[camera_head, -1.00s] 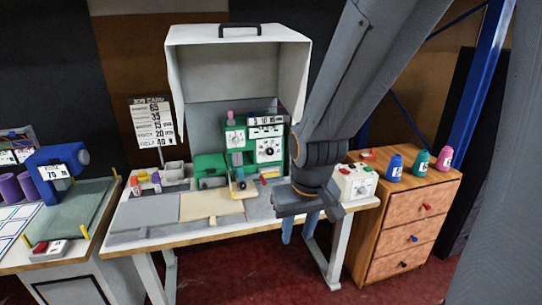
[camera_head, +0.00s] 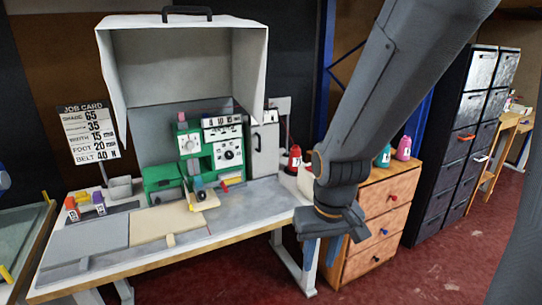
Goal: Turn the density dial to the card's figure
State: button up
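A green and white machine (camera_head: 207,160) stands on the workbench under a raised white hood (camera_head: 180,70). Its white front panel carries a round dark dial (camera_head: 229,155), and a second round dial (camera_head: 189,144) sits to the left. Which one is the density dial, and their settings, are too small to read.
The workbench (camera_head: 110,265) has a clear front area. A wooden drawer unit (camera_head: 385,215) with a red bottle (camera_head: 294,158) and a teal bottle (camera_head: 383,156) near it stands behind my arm. Dark cabinets (camera_head: 465,140) are at the right. Red floor lies open in front.

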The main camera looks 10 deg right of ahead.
aim_at(229, 155)
jog(key=z, duration=0.75)
jog(key=i, duration=0.65)
jog(key=u, duration=1.8)
